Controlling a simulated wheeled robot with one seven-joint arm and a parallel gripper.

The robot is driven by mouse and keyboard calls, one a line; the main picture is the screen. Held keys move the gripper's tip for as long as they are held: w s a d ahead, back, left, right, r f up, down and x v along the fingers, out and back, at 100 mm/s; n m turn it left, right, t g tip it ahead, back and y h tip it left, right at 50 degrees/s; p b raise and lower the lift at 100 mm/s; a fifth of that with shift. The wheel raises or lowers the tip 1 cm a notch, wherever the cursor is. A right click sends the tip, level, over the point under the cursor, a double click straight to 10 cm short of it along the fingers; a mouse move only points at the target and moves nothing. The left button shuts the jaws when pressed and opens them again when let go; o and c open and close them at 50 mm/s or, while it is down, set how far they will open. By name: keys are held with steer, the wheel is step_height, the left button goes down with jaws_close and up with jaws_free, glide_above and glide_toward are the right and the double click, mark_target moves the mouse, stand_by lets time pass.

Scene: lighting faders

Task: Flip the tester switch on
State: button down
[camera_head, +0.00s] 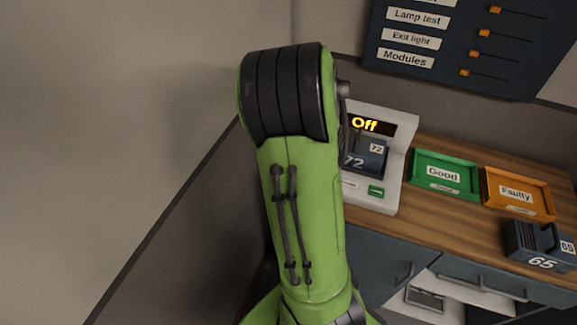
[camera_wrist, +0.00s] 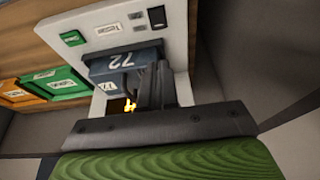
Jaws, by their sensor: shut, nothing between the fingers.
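The white tester (camera_head: 398,160) stands on the wooden counter, partly hidden behind my arm in the head view. Its display (camera_head: 372,125) reads "Off". A dark blue module marked 72 (camera_head: 370,160) sits in it; the module also shows in the wrist view (camera_wrist: 110,66). In the wrist view the tester (camera_wrist: 178,40) appears turned over, with a black switch (camera_wrist: 157,17) beside small labels and a green button (camera_wrist: 72,38). My gripper (camera_wrist: 158,66) is shut and empty, its fingers in front of the module and short of the switch in the picture. My arm hides the gripper in the head view.
A green "Good" tray (camera_head: 445,190) and an orange "Faulty" tray (camera_head: 520,210) are right of the tester. A module marked 65 (camera_head: 540,245) lies at the counter's right. A dark fader panel (camera_head: 470,45) hangs on the wall above. Drawers are below the counter.

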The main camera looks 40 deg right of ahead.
steer(key=shift+w+d+f, duration=0.1)
steer(key=x, duration=0.4)
steer(key=b+x, duration=0.1)
steer(key=x, duration=0.4)
steer(key=b+x, duration=0.1)
steer(key=x, duration=0.4)
steer(key=shift+a+f, duration=0.1)
steer(key=shift+a, duration=0.25)
